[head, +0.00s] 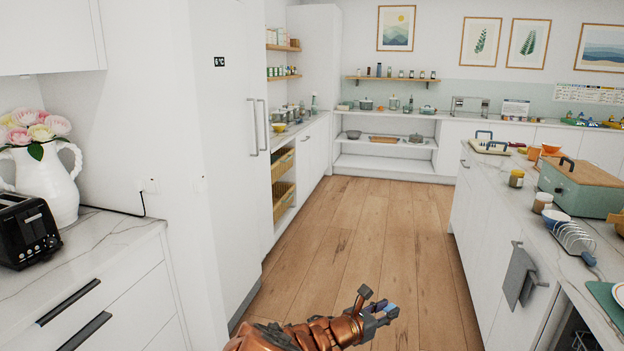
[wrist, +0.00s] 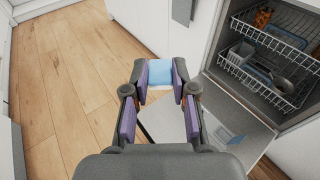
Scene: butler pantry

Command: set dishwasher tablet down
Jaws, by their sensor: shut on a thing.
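My gripper (wrist: 160,80) is shut on the dishwasher tablet (wrist: 160,72), a small light blue and white block held between the two fingertips. In the head view my gripper (head: 380,312) is low in the middle, above the wooden floor, with a bit of blue between its fingers. In the wrist view the dishwasher (wrist: 275,60) stands open at the right. Its lowered door (wrist: 185,112) lies beyond and below my fingers, partly hidden by them. A bluish patch (wrist: 228,136) shows on the door's inner face; I cannot tell what it is.
The dishwasher's pulled-out racks (wrist: 265,80) hold some dishes. The island counter (head: 545,215) at the right carries a green bread box (head: 575,193), a toast rack (head: 573,240) and jars. A counter with a toaster (head: 27,230) is at the left. The wooden floor (head: 350,225) between is clear.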

